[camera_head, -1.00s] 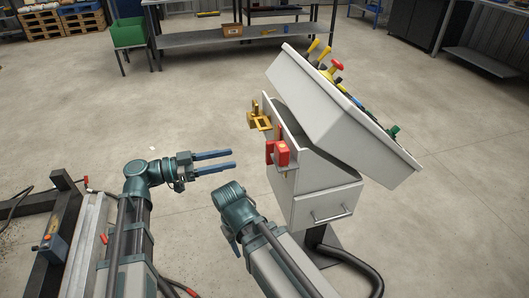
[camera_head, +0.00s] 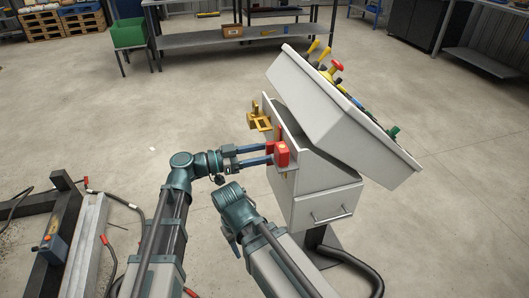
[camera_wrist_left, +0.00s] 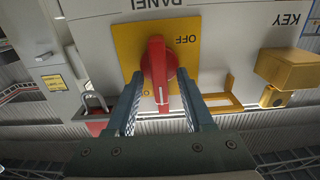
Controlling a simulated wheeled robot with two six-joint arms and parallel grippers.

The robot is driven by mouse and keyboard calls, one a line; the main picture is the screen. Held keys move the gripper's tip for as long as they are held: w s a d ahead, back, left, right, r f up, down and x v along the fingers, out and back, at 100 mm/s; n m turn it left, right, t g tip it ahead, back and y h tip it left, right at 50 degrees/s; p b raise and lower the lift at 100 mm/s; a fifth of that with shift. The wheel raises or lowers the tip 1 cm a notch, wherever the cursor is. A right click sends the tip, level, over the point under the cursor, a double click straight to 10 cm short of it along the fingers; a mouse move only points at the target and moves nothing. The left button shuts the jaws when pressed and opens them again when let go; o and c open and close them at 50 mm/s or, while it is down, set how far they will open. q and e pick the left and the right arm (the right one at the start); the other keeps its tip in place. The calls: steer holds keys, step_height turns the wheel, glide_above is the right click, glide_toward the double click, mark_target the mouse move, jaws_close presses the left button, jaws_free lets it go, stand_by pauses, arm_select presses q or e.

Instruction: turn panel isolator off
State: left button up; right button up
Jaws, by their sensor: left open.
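The panel isolator is a red rotary handle (camera_wrist_left: 159,70) on a yellow plate (camera_wrist_left: 128,45) in the left wrist view. The plate's OFF label appears inverted, right of the handle. A white mark is on the handle's lower end, close to a second label that is mostly hidden. My left gripper (camera_head: 272,154) is open, with one finger on either side of the handle and visible gaps. It also shows in the left wrist view (camera_wrist_left: 160,98). In the head view its fingertips reach red hardware (camera_head: 282,153) on the cabinet side. My right gripper cannot be made out.
A red padlock (camera_wrist_left: 97,127) with a silver shackle hangs left of the plate. A yellow key box (camera_wrist_left: 290,70) and yellow bracket (camera_wrist_left: 225,101) sit to its right. The grey console cabinet (camera_head: 325,207) has a sloping top with controls. Open floor lies behind.

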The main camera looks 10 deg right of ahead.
arm_select(q)
steer(key=shift+c, duration=0.3)
jaws_close()
steer(key=shift+n, duration=0.3)
steer(key=n, duration=0.3)
steer(key=shift+w+n, duration=0.15)
steer(key=shift+n, duration=0.15)
steer(key=shift+w+f+n+b, duration=0.1)
steer(key=shift+f+n+b, duration=0.05)
steer(key=shift+n, duration=2.1)
steer(key=shift+w+f+n+b, duration=0.1)
steer(key=shift+n, duration=2.2)
steer(key=shift+w+f+n+b, duration=0.1)
steer(key=shift+f+n+b, duration=0.05)
steer(key=shift+n, duration=2.1)
